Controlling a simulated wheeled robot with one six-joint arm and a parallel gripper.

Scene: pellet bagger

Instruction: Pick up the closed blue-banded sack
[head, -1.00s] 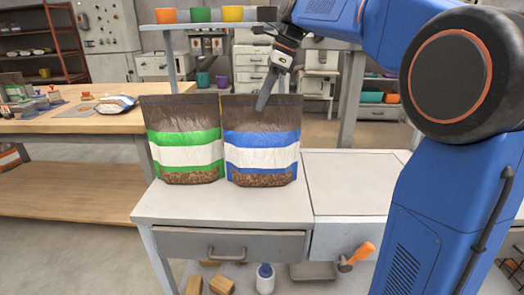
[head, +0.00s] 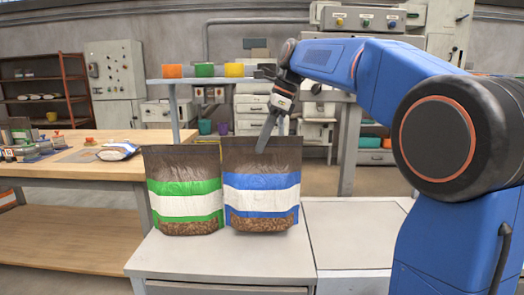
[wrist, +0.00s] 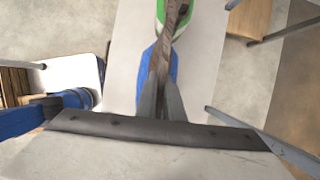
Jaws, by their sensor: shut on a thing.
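The blue-banded sack (head: 262,181) is brown with a blue and white band and shows pellets at its bottom. It is upright, a little above the grey cabinet top (head: 210,258). My gripper (head: 264,145) is shut on its top edge from above, with one finger visible across the front face. In the wrist view, my gripper (wrist: 161,98) pinches the dark top edge, and the sack's blue side (wrist: 147,60) shows below. The far finger is hidden behind the sack in the head view.
A green-banded sack (head: 185,187) stands close on the left of the blue-banded one. A wooden workbench (head: 70,168) with small items is at the left. A shelf with orange, green and yellow bins (head: 204,70) is behind. The grey top to the right (head: 350,230) is clear.

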